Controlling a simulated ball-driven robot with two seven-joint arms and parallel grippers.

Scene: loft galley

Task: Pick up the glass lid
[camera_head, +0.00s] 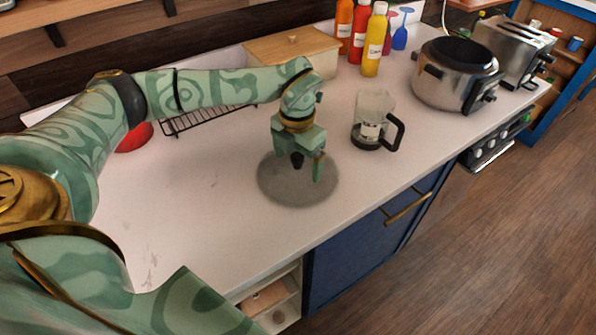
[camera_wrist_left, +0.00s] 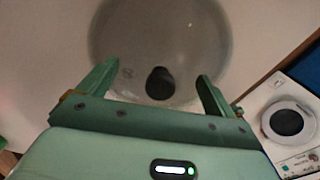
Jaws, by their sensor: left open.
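The glass lid (camera_head: 270,188) is a round, greyish see-through disc lying flat on the white countertop in the head view. My left gripper (camera_head: 308,168) is over the lid, pointing down, open and empty. In the left wrist view the lid (camera_wrist_left: 160,25) fills the upper middle, and its dark knob (camera_wrist_left: 160,83) shows between the two spread fingers of my left gripper (camera_wrist_left: 155,88). I cannot tell the exact height of the fingertips above the lid. My right gripper is not in view.
A glass jug with a black handle (camera_head: 393,131) stands right of the lid. Behind are a steel pot (camera_head: 450,85), a toaster (camera_head: 505,50), bottles (camera_head: 375,42), a wooden-lidded box (camera_head: 290,47) and a black wire rack (camera_head: 205,118). The counter's front edge is clear.

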